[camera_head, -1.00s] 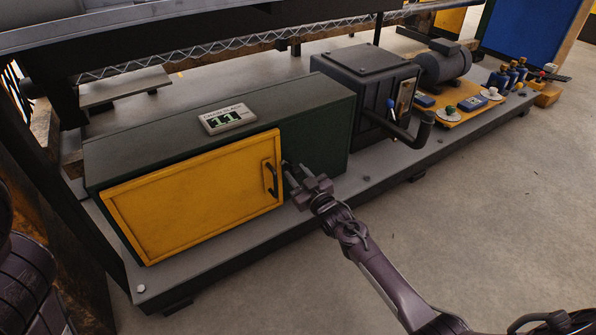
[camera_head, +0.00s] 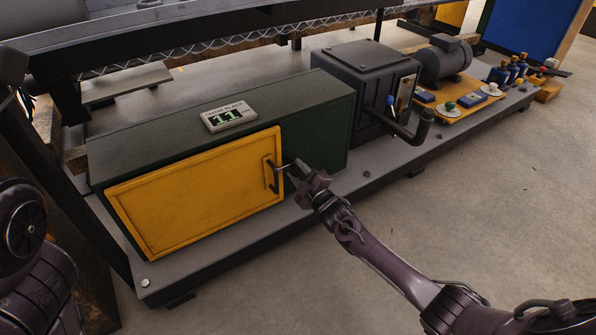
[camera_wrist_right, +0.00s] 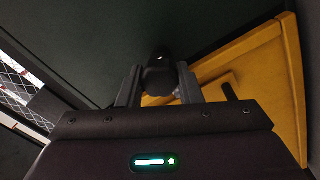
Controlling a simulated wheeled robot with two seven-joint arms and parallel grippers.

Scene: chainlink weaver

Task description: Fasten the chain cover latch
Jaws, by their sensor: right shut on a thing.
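The chain cover is a dark green box with a yellow door (camera_head: 195,195), which sits closed in its front. A black bar handle (camera_head: 272,176) is on the door's right side. My right gripper (camera_head: 296,168) is just right of the handle, at the door's right edge. In the right wrist view it is shut on a dark rounded latch knob (camera_wrist_right: 160,78), which sits between the two fingers. The rest of the latch is mostly hidden by the gripper. My left arm shows at the left edge, but its gripper is out of view.
A small display (camera_head: 229,118) reading green digits lies on top of the green box. To the right are a dark gearbox (camera_head: 365,70) with a bent crank handle (camera_head: 424,127), a motor (camera_head: 445,62) and a yellow board with small parts. The floor in front is clear.

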